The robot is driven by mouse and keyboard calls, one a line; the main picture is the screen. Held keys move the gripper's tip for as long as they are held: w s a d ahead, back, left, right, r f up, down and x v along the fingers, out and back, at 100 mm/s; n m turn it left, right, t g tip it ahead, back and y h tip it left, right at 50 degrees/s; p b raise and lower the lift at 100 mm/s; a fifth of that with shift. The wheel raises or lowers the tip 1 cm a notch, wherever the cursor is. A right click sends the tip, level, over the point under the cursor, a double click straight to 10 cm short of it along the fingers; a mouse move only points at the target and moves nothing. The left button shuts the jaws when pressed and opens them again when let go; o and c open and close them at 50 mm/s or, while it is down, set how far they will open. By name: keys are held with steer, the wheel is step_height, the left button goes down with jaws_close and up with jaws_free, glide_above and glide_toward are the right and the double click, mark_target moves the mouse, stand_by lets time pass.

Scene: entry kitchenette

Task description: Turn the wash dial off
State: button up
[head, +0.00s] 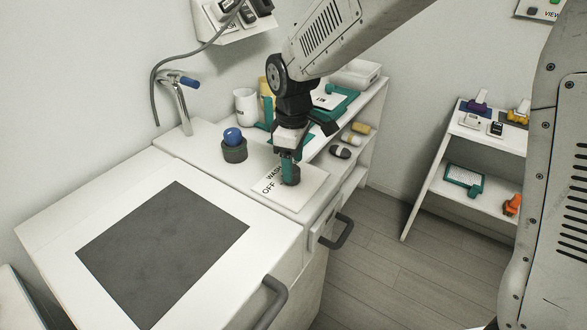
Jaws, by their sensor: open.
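The wash dial (291,174) is a dark round knob on a white plate (298,197) lettered "WASH" and "OFF", on the counter top. My gripper (288,165) points down directly over the dial, with its teal fingers at the knob. The fingers are open, and from this view I cannot tell whether they touch the knob. The gripper hides part of the dial and plate, so the dial's pointer setting cannot be read.
A blue ball on a dark round base (234,152) stands left of the plate. A tap (180,105), a white cup (245,103) and a teal tray (345,103) are behind. Drawer handles (340,231) stick out in front. A shelf unit (432,190) stands right, across open floor.

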step_height(320, 180, up, 5)
stand_by(0.3)
steer(key=shift+s, duration=0.1)
